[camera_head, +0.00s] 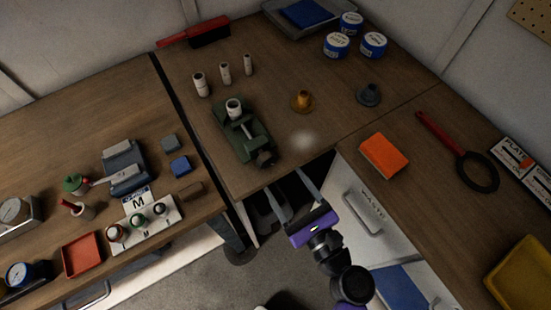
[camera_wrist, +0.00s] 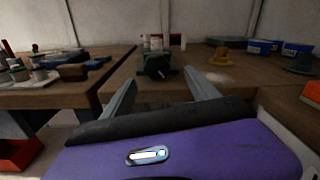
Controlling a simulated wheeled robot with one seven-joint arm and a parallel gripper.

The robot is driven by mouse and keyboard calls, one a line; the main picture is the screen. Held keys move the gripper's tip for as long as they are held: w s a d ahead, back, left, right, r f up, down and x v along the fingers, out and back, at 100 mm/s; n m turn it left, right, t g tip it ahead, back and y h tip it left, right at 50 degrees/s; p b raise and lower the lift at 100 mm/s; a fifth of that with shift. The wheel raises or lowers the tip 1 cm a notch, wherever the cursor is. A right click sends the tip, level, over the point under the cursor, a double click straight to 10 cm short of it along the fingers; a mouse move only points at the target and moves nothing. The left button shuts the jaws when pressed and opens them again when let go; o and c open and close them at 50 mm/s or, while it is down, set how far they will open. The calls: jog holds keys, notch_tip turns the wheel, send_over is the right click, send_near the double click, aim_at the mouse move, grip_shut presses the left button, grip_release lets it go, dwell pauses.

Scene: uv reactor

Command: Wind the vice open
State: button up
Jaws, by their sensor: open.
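The green vice (camera_head: 243,131) sits on the corner bench near its front edge. A pale cylinder (camera_head: 234,108) stands at its jaws. Its dark handle end (camera_head: 265,158) faces the front edge. In the wrist view the vice (camera_wrist: 156,65) is straight ahead, beyond my fingers, with its dark handle facing me. My gripper (camera_head: 289,183) has a purple body and two grey fingers. It is open and empty, in front of the bench edge and apart from the vice. In the wrist view my gripper (camera_wrist: 160,88) shows its fingers spread to either side of the vice.
Several pale cylinders (camera_head: 225,72) stand behind the vice. A brass piece (camera_head: 301,100) and a grey piece (camera_head: 368,95) stand to its right. An orange block (camera_head: 384,154) lies on the right bench. A white panel with a handle (camera_head: 362,212) is below the bench.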

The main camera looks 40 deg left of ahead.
aim_at(269, 164)
jog(key=shift+g, duration=0.3)
jog(key=shift+s+p+x, duration=0.2)
jog(key=shift+p+x, duration=0.35)
jog(key=shift+x, duration=3.4)
jog(key=shift+r, duration=0.15)
jog(key=c, duration=1.4)
jog(key=shift+f+n+b, duration=0.3)
jog(key=shift+n+b, duration=0.5)
jog(key=shift+b, duration=0.15)
jog(key=shift+n+b, duration=0.5)
jog(key=shift+r+n+b, duration=0.25)
jog(key=shift+n+b, duration=0.35)
jog(key=shift+n, duration=0.5)
